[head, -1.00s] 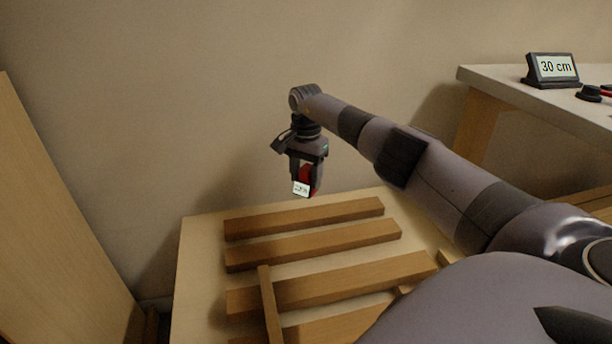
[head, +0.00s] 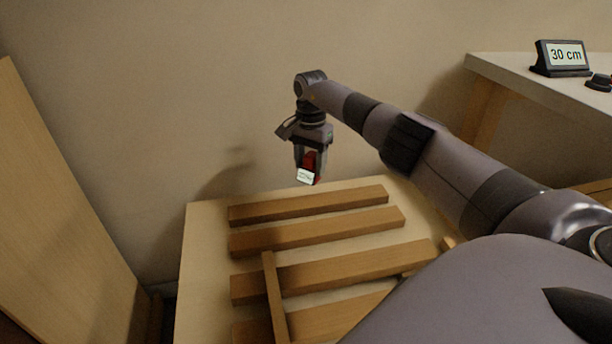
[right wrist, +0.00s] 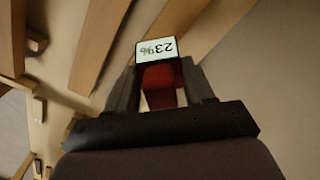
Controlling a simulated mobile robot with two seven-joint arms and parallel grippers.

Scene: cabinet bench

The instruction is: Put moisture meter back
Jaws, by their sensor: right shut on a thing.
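The moisture meter (head: 309,166) is a small red device with a white display. My right gripper (head: 312,160) is shut on it and holds it in the air above the far end of the slatted bench, near the wall. In the right wrist view the meter's red body (right wrist: 160,84) sits between the two fingers (right wrist: 160,92), and its display reads 23% upside down. My left gripper is not in the head view.
Several wooden strips (head: 330,232) lie in rows on a pale board (head: 200,250), with a thin stick (head: 273,295) across some. A tall wooden panel (head: 60,210) stands at left. A bench at right (head: 500,72) bears a "30 cm" display (head: 562,57).

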